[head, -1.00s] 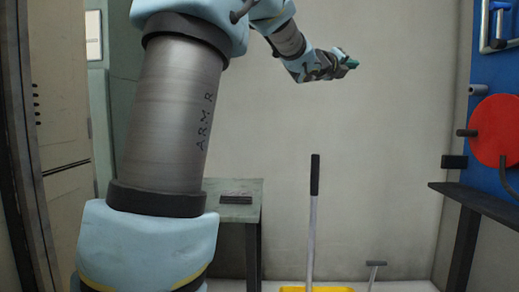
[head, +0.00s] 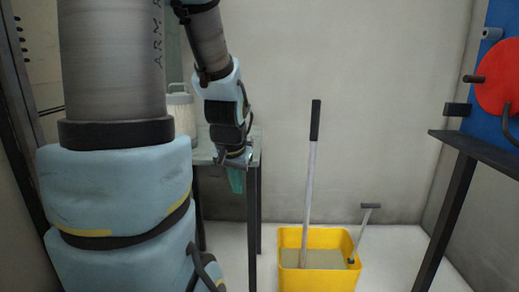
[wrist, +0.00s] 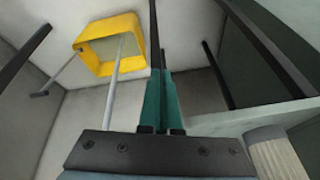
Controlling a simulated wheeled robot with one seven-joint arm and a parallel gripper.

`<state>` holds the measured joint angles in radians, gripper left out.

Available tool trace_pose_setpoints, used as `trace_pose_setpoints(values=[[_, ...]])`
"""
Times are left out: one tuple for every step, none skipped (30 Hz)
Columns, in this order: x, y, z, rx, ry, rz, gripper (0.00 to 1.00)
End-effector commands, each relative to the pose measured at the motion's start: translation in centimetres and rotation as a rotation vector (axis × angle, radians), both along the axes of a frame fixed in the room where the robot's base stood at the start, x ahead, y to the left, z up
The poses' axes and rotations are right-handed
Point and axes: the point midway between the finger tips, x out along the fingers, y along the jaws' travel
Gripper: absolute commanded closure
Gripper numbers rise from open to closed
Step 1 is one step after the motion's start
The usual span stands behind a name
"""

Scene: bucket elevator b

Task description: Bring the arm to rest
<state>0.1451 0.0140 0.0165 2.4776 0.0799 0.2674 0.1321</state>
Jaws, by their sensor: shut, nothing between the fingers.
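My gripper (head: 235,180) hangs low in the head view, pointing down in front of the green table's right front corner. Its teal fingers also show in the wrist view (wrist: 160,92), pressed together with nothing between them. My arm runs up from it to the upper left of the head view. The gripper is to the left of the yellow bucket (head: 289,240) and apart from it.
The bucket stands on the pale floor with a long-handled tool (head: 311,190) and a shorter T-handled one (head: 361,232) in it. A pale ribbed canister (head: 181,114) stands on the table (head: 253,150). A dark shelf (head: 490,155) and red disc (head: 498,88) are at right.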

Motion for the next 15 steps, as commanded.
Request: trace_pose_setpoints(values=[[-1.9, 0.5, -1.0, -0.022, 0.053, 0.070, 1.00], [-3.0, 0.8, -1.5, -0.034, 0.084, 0.114, 1.00], [-4.5, 1.1, -2.2, -0.051, 0.127, 0.173, 1.00], [-5.6, 1.2, -2.6, -0.064, 0.156, 0.216, 1.00], [-6.3, 1.3, -3.4, -0.071, 0.179, 0.246, 1.00], [-6.0, 1.2, -4.8, -0.067, 0.176, 0.233, 1.00], [-6.1, 1.2, -5.4, -0.066, 0.178, 0.230, 1.00], [-6.1, 1.1, -5.8, -0.065, 0.181, 0.230, 1.00], [-6.2, 1.1, -6.5, -0.064, 0.186, 0.229, 1.00], [-6.2, 1.1, -7.0, -0.063, 0.190, 0.228, 1.00], [-6.3, 1.1, -7.3, -0.062, 0.192, 0.228, 1.00], [-6.4, 1.1, -7.9, -0.061, 0.197, 0.227, 1.00], [-6.5, 1.1, -8.3, -0.060, 0.200, 0.227, 1.00], [-6.5, 1.1, -8.6, -0.060, 0.204, 0.227, 1.00], [-6.6, 1.1, -9.1, -0.059, 0.208, 0.226, 1.00]])
